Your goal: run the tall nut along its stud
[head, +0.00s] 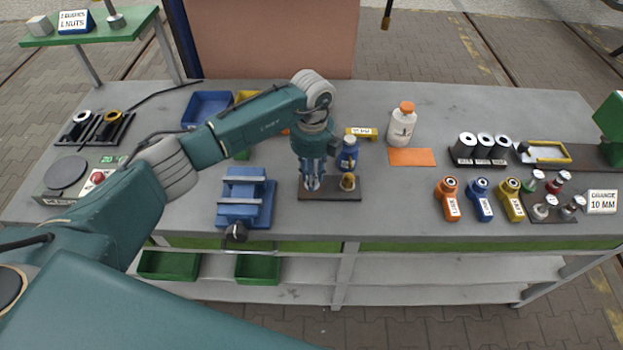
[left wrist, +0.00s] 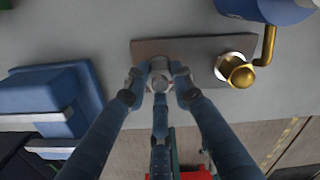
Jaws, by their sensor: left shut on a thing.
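My left gripper (head: 312,184) points down at the left part of a dark brown plate (head: 332,195) on the workbench. In the left wrist view its three fingers (left wrist: 160,86) close around a grey metal nut (left wrist: 160,66), seen end on, which I take to be the tall nut. The fingers hide most of its sides and the stud, so I cannot tell how far along the stud it sits. A brass fitting (head: 348,182) on a pale round base stands on the plate's right part; it also shows in the left wrist view (left wrist: 240,74). My right gripper is not in view.
A blue vise (head: 243,195) stands close left of the plate. A blue container (head: 347,156) stands just behind the brass fitting. A white bottle (head: 402,126), an orange mat (head: 411,157) and several coloured sockets (head: 480,200) are farther right. Bare bench lies right of the plate.

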